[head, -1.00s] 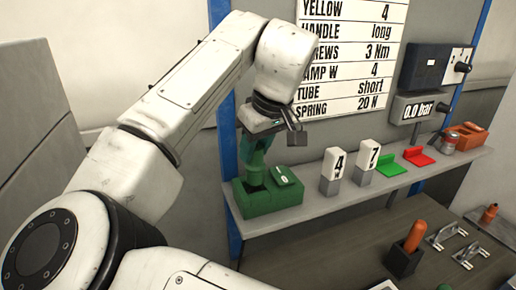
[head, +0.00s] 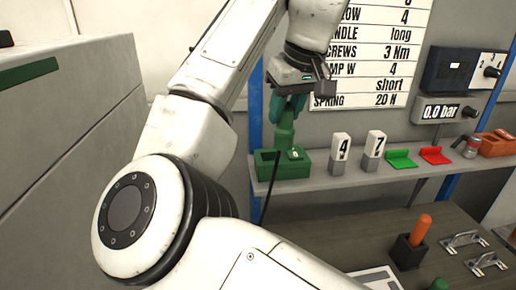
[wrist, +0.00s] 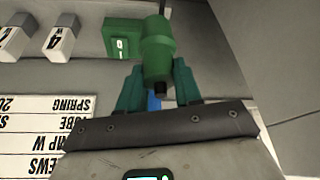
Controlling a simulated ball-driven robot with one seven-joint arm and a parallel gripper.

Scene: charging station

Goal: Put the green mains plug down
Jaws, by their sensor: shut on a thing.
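The green mains plug (head: 285,134) is held upright in my gripper (head: 289,104), with a dark cable hanging from it. In the wrist view the plug (wrist: 158,55) sits between the two teal fingers of my gripper (wrist: 157,85), which are shut on it. The plug's lower end is just over or in front of the green socket box (head: 283,166) on the shelf. The box also shows in the wrist view (wrist: 121,38), partly behind the plug. I cannot tell whether the two touch.
The grey shelf (head: 352,181) carries white number blocks 4 (head: 341,148) and 7 (head: 374,146), a green piece (head: 400,159) and a red piece (head: 434,155). The lower bench (head: 360,225) holds an orange handle (head: 420,229) in a dark block. A blue post (head: 256,125) stands left of the shelf.

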